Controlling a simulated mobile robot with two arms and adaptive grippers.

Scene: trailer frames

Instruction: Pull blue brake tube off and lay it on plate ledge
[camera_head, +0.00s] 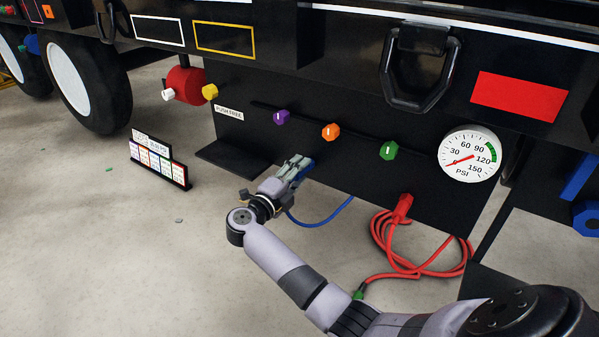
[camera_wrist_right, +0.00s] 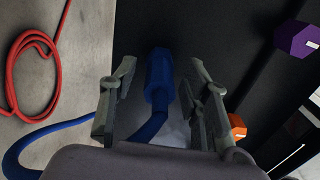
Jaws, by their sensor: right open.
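The blue brake tube (camera_head: 325,223) hangs in a loop below the black plate (camera_head: 345,172) in the head view. Its blue hexagonal end fitting (camera_wrist_right: 160,77) shows in the right wrist view, with the tube curving away to the left. My right gripper (camera_head: 300,168) is at the plate's lower left part. Its fingers (camera_wrist_right: 160,88) are open on either side of the fitting, with gaps showing. Whether the fitting is joined to the plate is hidden. A flat black ledge (camera_head: 228,164) sticks out at the plate's lower left, left of the gripper. My left gripper is not in view.
Purple (camera_head: 282,117), orange (camera_head: 331,131) and green (camera_head: 388,150) knobs sit on the plate, left of a pressure gauge (camera_head: 469,155). A coiled red hose (camera_head: 388,243) hangs right of my arm. A label stand (camera_head: 160,160) is on the floor at left.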

